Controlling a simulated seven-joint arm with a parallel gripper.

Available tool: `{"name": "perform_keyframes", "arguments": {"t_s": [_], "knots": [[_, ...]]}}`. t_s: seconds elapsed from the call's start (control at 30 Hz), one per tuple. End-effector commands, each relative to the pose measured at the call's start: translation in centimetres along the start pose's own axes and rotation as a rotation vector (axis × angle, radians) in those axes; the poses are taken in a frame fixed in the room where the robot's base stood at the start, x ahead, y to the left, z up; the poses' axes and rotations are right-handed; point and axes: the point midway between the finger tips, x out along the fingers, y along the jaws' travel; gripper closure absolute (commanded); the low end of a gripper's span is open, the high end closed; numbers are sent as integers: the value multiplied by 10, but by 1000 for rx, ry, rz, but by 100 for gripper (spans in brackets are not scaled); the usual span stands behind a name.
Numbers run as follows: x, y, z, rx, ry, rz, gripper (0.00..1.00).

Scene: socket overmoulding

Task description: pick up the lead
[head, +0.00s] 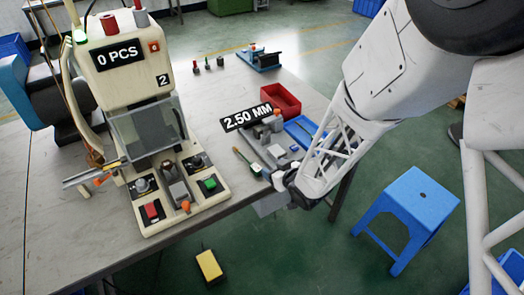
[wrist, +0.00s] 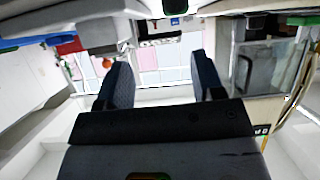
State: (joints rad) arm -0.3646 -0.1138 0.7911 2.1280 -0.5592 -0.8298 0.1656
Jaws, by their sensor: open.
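A thin dark piece with a pale greenish end (head: 247,161), which looks like the lead, lies on the table between the white machine and the grey gauge block in the head view. I cannot make the lead out for sure in the wrist view. My gripper (wrist: 162,82) is open, with two dark fingers spread and nothing visible between them. In the head view the end of my arm is at the table's front edge, just below and right of that piece. The fingers are hard to see there.
The white machine (head: 125,75) with a "0 PCS" sign stands left, its buttoned base in front. The gauge block (head: 265,140) has a "2.50 MM" label. Behind it are a red bin (head: 283,100) and a blue tray (head: 303,131). A blue stool (head: 412,205) stands right.

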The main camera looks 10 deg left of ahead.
Motion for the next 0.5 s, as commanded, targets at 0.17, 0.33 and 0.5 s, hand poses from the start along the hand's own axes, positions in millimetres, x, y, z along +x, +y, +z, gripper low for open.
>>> {"name": "perform_keyframes", "arguments": {"t_s": [0.17, 0.33, 0.5], "knots": [[12, -19, 12, -1, 46, -59, 38], [14, -22, 14, -1, 55, -70, 38], [14, -22, 14, -1, 55, -69, 38]]}}
